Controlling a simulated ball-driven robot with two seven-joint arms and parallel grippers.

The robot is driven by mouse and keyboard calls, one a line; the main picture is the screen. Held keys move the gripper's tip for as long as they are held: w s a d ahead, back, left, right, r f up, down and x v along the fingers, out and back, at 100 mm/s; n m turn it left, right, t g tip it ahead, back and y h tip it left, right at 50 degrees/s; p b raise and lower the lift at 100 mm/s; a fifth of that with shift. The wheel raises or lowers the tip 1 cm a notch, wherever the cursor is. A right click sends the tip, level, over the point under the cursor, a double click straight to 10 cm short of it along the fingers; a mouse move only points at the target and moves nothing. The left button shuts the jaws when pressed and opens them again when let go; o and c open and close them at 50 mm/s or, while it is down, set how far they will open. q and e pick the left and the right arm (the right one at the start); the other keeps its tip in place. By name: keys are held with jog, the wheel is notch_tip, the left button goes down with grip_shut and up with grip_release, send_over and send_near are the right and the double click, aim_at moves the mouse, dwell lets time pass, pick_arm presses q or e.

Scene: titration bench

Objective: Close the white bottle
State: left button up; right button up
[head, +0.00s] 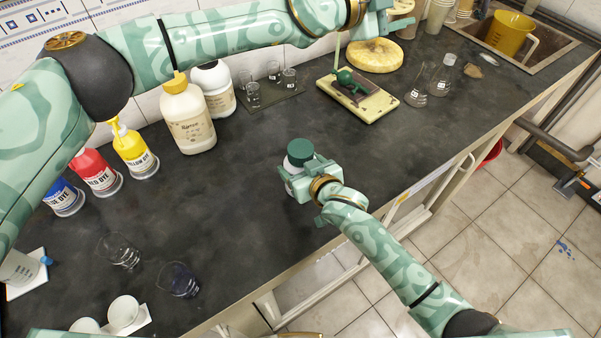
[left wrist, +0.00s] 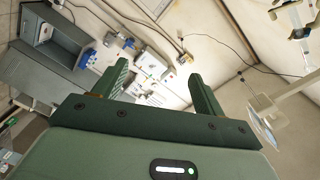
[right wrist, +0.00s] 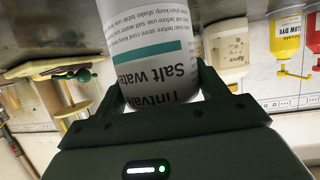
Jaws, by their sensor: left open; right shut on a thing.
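A white bottle with a green cap (head: 300,151) stands near the front edge of the bench in the head view. My right gripper (head: 312,176) is shut around its body. In the right wrist view the bottle (right wrist: 152,50) fills the space between the fingers, and its label reads "Salt water". The cap sits on top of the bottle; whether it is tight I cannot tell. My left gripper (head: 382,16) is high at the top of the head view, far from the bottle. In the left wrist view it is open and empty (left wrist: 158,75).
A yellow-capped jug (head: 190,122) and a white bottle (head: 214,92) stand by the wall. Dye bottles (head: 98,173) are at left, glasses (head: 178,281) at front left. The bench middle is clear.

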pick_arm(q)
jog(key=s+f+m+g+y, duration=0.2)
jog(key=s+f+m+g, duration=0.3)
jog(key=f+m, duration=0.15)
jog(key=m+g+y, duration=0.3)
jog(key=g+y, duration=0.1)
jog(key=y, duration=0.9)
send_over(300, 148)
jog(key=f, duration=1.3)
jog(key=shift+w+d+f, duration=0.1)
jog(key=shift+w+f, duration=0.1)
jog(key=shift+f, duration=0.2)
jog(key=shift+s, duration=0.2)
jog(key=shift+m, duration=0.25)
jog(key=shift+f, duration=0.1)
jog(key=shift+f, duration=3.95)
